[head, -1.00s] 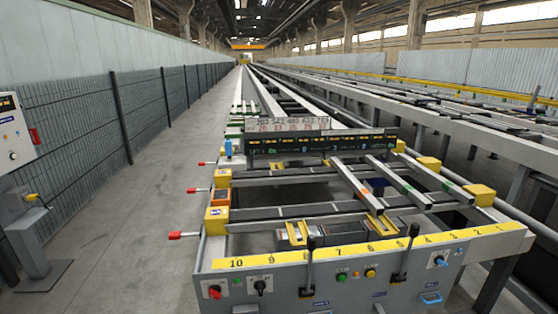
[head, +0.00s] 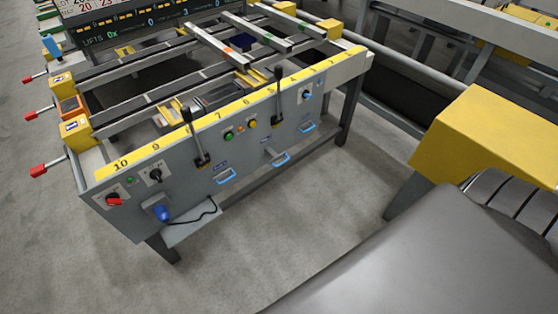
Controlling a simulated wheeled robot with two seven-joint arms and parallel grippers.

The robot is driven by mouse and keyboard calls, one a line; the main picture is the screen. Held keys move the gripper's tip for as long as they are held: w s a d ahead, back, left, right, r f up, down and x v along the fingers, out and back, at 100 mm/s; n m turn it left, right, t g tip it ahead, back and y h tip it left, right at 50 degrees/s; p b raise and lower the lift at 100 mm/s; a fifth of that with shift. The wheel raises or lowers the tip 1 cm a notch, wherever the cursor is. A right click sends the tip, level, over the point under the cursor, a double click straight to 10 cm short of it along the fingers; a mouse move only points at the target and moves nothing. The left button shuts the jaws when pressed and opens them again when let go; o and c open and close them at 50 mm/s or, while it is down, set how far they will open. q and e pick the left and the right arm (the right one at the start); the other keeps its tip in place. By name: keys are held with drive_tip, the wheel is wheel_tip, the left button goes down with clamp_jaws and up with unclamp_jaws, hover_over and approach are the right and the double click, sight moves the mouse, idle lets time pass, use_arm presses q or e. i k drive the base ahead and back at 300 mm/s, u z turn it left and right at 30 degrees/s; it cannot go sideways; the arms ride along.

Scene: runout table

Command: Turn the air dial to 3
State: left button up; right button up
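The grey front panel (head: 190,160) of the runout table runs from lower left to upper right, below a yellow numbered strip (head: 205,124). A small blue dial (head: 307,94) on a white plate sits near the panel's right end. A black rotary knob (head: 155,176) sits near its left end, beside a red knob (head: 113,199). The lettering at the dials is too small to read, so I cannot tell which is the air dial or its setting. Neither of my grippers is in view.
Two black levers (head: 197,140) (head: 279,90) stand up along the panel. Green and amber buttons (head: 240,130) sit between them, with blue handles (head: 226,176) below. A yellow block (head: 490,130) stands at right. A large grey shape fills the lower right. The floor before the panel is clear.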

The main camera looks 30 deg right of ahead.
sight(306, 93)
drive_tip(key=z, duration=1.45)
drive_tip(key=i, duration=0.1)
drive_tip(key=z, duration=0.1)
